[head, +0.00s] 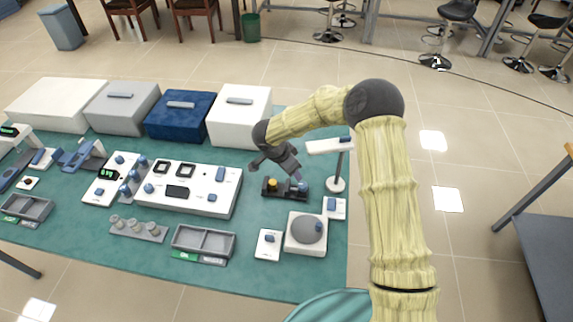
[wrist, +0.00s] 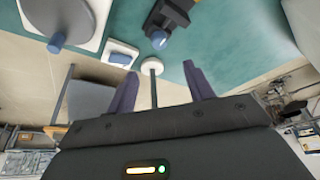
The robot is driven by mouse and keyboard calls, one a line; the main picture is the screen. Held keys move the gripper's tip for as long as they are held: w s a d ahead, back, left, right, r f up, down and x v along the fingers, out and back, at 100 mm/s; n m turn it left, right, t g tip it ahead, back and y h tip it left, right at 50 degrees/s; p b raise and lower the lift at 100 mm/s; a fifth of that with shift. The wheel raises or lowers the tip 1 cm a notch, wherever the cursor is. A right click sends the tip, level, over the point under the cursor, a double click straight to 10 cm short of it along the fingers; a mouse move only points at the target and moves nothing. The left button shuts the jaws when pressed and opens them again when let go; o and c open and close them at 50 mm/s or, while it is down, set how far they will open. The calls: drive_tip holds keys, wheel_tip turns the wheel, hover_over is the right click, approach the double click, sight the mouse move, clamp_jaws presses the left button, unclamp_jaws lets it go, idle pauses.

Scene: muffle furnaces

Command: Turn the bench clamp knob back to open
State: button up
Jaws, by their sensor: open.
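In the wrist view the clamp (wrist: 178,12) is at the top, partly cut off, with the blue knob (wrist: 158,40) toward me. My gripper (head: 277,172) is just above and behind the clamp in the head view and partly covers it. The wrist view shows my gripper (wrist: 160,69) with its fingers apart and nothing between them. The knob lies beyond the fingertips, apart from them.
A white stand (head: 336,184) with a flat head is close right of the clamp. A white switch box (head: 335,208) and a round-topped device (head: 306,232) are in front. White (head: 240,115) and blue (head: 180,115) furnaces stand behind.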

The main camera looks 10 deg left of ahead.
drive_tip(key=v, duration=0.4)
drive_tip(key=shift+s, duration=0.1)
idle(0.5)
